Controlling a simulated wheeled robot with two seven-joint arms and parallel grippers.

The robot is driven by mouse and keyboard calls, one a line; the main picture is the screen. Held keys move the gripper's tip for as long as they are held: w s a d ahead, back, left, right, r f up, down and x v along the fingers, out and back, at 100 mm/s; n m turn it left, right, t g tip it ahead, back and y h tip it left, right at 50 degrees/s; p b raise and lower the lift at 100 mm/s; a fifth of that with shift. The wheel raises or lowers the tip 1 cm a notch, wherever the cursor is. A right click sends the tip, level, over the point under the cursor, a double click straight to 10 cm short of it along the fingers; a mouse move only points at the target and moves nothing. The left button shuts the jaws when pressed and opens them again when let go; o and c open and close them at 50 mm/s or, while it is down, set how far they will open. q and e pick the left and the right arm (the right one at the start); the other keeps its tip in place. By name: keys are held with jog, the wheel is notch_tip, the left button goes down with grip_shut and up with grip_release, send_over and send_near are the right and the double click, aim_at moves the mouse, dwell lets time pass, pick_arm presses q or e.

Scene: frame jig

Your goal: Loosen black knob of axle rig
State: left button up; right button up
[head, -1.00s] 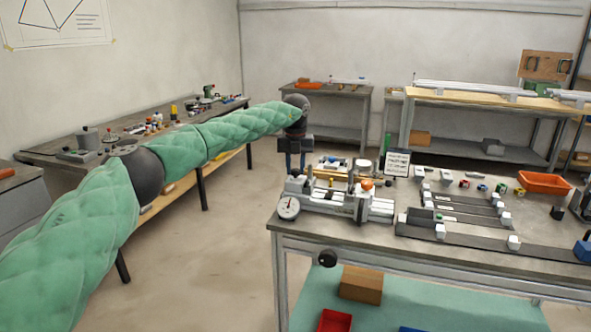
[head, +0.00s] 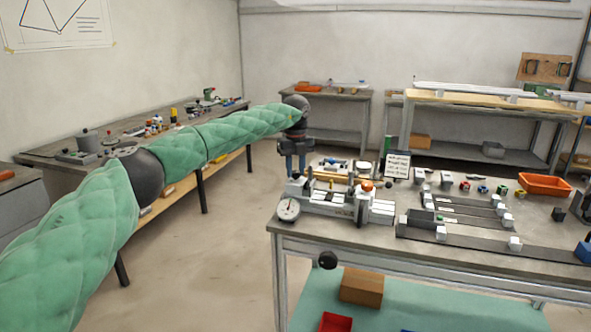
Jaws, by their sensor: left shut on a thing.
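The axle rig (head: 333,203) is a grey metal fixture at the left end of the near bench, with a round white dial gauge (head: 288,210) at its front left and an orange knob (head: 367,185) on top. My left gripper (head: 295,174) points down at the rig's back left end. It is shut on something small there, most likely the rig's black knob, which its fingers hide. My right gripper is not in view.
A sign card (head: 397,165) stands behind the rig. Rails with white blocks (head: 441,233) and an orange bin (head: 545,184) fill the bench's right side. A black round handle (head: 328,260) sits at the front edge. The floor at left is clear.

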pick_arm(q)
jog(key=shift+r, duration=0.1)
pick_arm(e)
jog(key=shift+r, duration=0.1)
pick_arm(q)
jog(key=o, duration=1)
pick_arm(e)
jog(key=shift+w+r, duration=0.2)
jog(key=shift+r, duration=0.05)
